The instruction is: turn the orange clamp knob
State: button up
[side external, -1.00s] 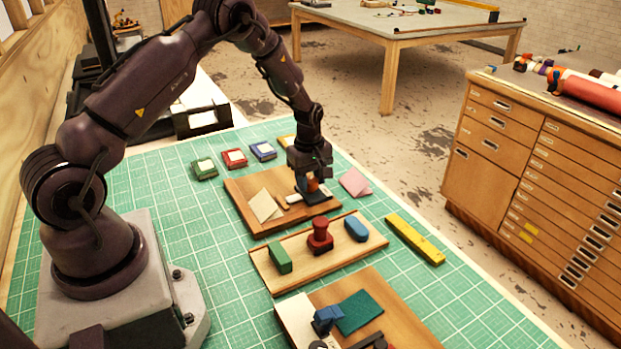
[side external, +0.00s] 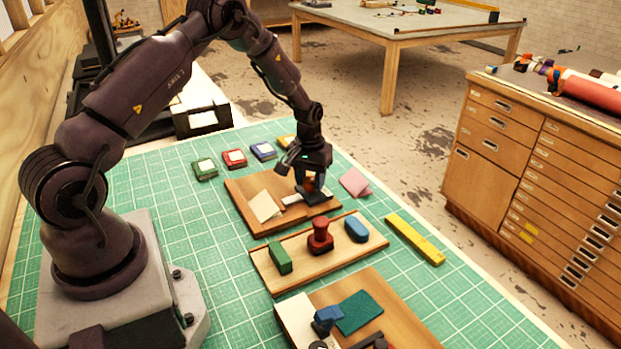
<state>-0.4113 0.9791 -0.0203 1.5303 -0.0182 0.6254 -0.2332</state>
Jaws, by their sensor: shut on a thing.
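The orange clamp knob (side external: 309,184) shows as a small orange patch between the fingers of my gripper (side external: 308,182). My gripper points down and is shut on the knob; the fingers hide much of it. Below the knob is a dark clamp base (side external: 317,197) on a wooden board (side external: 245,205). A pale strip (side external: 291,201) lies beside the clamp base, on its left.
A folded cream card (side external: 265,206) stands on the same board, with pink paper (side external: 355,183) to the right. In front, a wooden tray (side external: 300,268) holds green, red and blue pieces. A yellow bar (side external: 415,239) lies at right. Several coloured pads sit behind.

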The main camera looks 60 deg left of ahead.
aim_at(310, 179)
jog(key=m, duration=0.5)
jog(key=shift+m, duration=0.3)
jog(key=m, duration=0.4)
jog(key=shift+m, duration=0.3)
jog(key=o, duration=0.9)
jog(key=shift+r, duration=0.1)
jog(key=r, duration=1.3)
jog(key=shift+w+a, duration=0.1)
jog(key=shift+a, duration=0.1)
jog(key=shift+f, duration=0.1)
